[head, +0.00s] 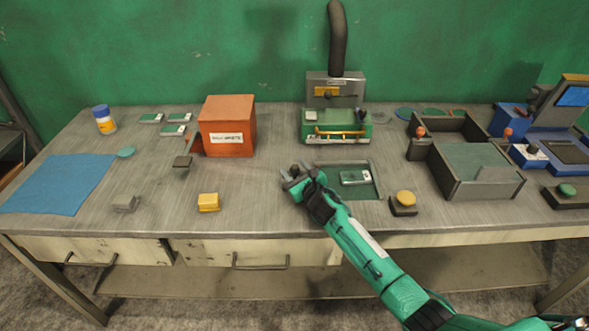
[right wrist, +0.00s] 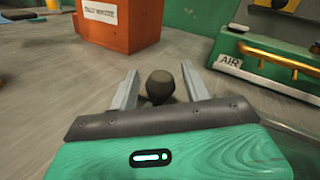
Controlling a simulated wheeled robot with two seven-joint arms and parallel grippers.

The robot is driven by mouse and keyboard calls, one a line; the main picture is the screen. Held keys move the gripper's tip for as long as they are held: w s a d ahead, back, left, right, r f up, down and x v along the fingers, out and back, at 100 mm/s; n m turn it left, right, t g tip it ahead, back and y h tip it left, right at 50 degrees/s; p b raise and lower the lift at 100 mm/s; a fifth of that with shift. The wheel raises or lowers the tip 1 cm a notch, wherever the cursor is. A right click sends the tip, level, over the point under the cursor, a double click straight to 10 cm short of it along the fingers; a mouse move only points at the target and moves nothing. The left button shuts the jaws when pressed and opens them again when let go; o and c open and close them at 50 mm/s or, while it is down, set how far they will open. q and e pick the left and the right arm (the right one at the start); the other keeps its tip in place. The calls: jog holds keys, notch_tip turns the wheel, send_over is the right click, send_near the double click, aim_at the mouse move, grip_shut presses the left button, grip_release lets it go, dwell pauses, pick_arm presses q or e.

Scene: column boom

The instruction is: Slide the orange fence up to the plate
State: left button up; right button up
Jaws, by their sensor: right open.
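A small green plate with a pale label (head: 354,177) lies in a shallow green-floored recess (head: 368,193) near the table's middle. My right gripper (head: 289,176) is open at the left of this recess, low over the table. A dark round knob (right wrist: 160,83) shows between its two fingers in the right wrist view; I cannot tell whether they touch it. The knob also shows in the head view (head: 295,168). I cannot make out a clear orange fence by the plate; the gripper and forearm cover part of that area. My left gripper is not in view.
An orange waste box (head: 227,126) stands back left, also in the wrist view (right wrist: 107,22). A green machine with an orange-yellow bar (head: 336,127) stands behind the recess.

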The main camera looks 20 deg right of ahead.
jog(key=shift+c, duration=0.2)
grip_shut()
jog(key=d, duration=0.2)
jog(key=s+d, duration=0.1)
jog(key=d, duration=0.3)
jog(key=shift+s+d+f, duration=0.1)
jog(key=shift+s+d, duration=0.1)
jog(key=shift+s, duration=0.2)
jog(key=shift+d, duration=0.15)
jog(key=shift+o, duration=0.2)
grip_release()
jog(key=shift+s, duration=0.1)
jog(key=shift+s, duration=0.1)
